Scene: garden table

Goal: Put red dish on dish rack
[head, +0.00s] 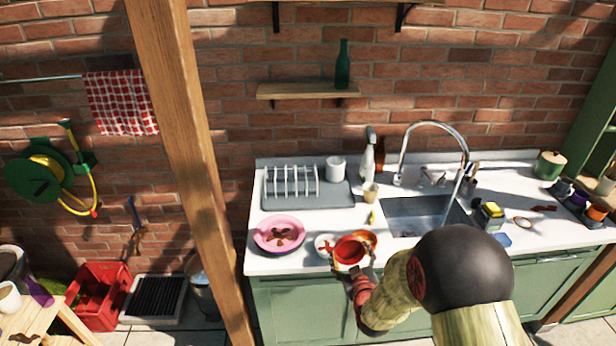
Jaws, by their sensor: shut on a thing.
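The red dish (350,252) is a small round bowl with a pale underside, near the counter's front edge in the head view. My gripper (354,270) is at the dish's near side and shut on it. The dish looks tilted toward the camera, and I cannot tell how far it is above the counter. The fingertips are partly hidden. The white wire dish rack (292,181) stands on a grey tray (330,198) at the back left of the counter, with its slots empty. A white cup (336,167) stands at the tray's right.
A pink plate (279,234) with brown scraps lies left of the dish. A white bowl (324,244) and an orange bowl (366,237) are close beside it. The sink (425,212) with a tall faucet is right. A wooden post (185,150) stands left of the counter.

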